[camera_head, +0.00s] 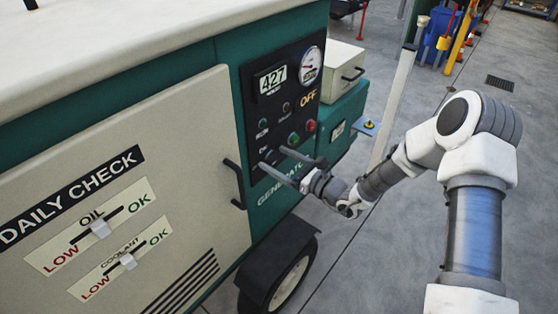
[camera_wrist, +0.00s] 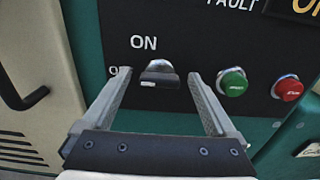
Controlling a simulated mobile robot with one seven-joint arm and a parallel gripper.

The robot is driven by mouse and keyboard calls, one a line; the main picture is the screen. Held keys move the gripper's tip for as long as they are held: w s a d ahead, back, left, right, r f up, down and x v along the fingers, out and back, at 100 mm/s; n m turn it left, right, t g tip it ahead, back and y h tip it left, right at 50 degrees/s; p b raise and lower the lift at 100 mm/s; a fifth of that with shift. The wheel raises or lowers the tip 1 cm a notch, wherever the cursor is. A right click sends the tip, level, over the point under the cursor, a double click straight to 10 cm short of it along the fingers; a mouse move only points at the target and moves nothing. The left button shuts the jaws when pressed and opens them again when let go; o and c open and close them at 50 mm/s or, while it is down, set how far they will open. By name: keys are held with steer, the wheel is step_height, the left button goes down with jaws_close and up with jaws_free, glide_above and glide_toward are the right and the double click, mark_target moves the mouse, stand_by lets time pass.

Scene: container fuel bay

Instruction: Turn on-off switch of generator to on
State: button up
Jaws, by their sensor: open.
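The green and beige generator (camera_head: 140,150) stands on the left in the head view, with a black control panel (camera_head: 262,112) on its end. The silver on-off switch (camera_wrist: 160,70) shows in the wrist view, below the word ON and right of a second, partly hidden label. Its lever appears to lie roughly sideways, towards that second label. My gripper (camera_head: 275,158) is open at the lower part of the panel. In the wrist view my gripper (camera_wrist: 160,78) has one finger on each side of the switch, with no clear contact. In the head view the switch is hard to make out.
A green button (camera_wrist: 233,82) and a red button (camera_wrist: 287,88) sit right of the switch. A door handle (camera_head: 234,184) juts out left of the panel.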

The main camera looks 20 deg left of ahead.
steer(key=c, duration=1.4)
steer(key=shift+o, duration=0.2)
steer(key=shift+m+p, duration=0.35)
steer(key=shift+m, duration=0.05)
steer(key=shift+d+r+m+p, duration=0.1)
steer(key=shift+r+m+p, duration=0.05)
steer(key=shift+m+p, duration=0.75)
steer(key=m+p, duration=0.2)
steer(key=m, duration=0.2)
steer(key=shift+w, duration=0.1)
steer(key=m+p, duration=0.2)
steer(key=m, duration=0.1)
steer(key=m+p, duration=0.1)
steer(key=m, duration=0.1)
steer(key=shift+f, duration=0.25)
steer(key=shift+m, duration=0.3)
